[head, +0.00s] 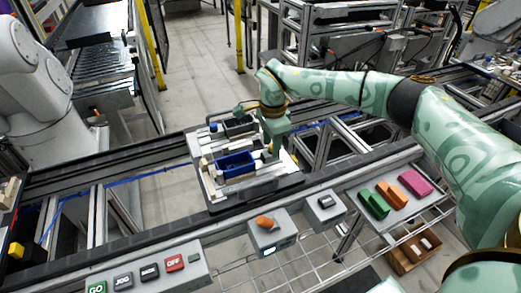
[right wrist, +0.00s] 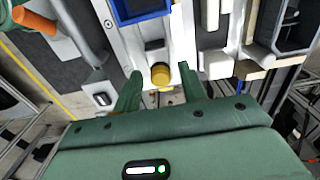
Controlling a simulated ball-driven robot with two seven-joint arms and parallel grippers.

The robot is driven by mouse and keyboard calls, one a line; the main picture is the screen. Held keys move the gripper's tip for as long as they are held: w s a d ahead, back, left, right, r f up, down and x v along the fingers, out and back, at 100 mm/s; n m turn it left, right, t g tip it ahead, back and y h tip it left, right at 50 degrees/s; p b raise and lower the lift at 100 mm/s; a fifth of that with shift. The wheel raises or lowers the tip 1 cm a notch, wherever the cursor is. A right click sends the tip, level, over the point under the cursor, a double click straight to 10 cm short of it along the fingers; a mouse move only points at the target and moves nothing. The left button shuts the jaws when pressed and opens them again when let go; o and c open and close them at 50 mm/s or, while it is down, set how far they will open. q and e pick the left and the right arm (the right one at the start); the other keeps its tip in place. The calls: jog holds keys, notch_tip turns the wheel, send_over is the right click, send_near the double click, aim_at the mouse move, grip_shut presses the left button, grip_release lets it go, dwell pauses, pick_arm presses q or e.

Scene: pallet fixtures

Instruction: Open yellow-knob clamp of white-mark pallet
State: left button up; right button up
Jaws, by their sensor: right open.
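The pallet (head: 215,195) sits on the conveyor in the middle of the head view, with light clamp bars and a blue bin (head: 235,164) on it. The blue bin also shows at the top of the right wrist view (right wrist: 140,10). A yellow knob (right wrist: 161,75) sits at the end of a pale bar in the right wrist view. My right gripper (right wrist: 160,88) is open, one finger on each side of the knob, with gaps visible. My left gripper is out of view.
A dark bin (head: 238,127) and a blue knob (head: 213,126) are at the pallet's far side. Grey boxes, one with an orange knob (head: 265,222), stand at the near rail. A button panel (head: 150,272) is at the front left. Another yellow piece (head: 16,250) is far left.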

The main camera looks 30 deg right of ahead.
notch_tip(320, 180, up, 6)
jog(key=p, duration=0.4)
jog(key=shift+f, duration=0.25)
dwell(1.6)
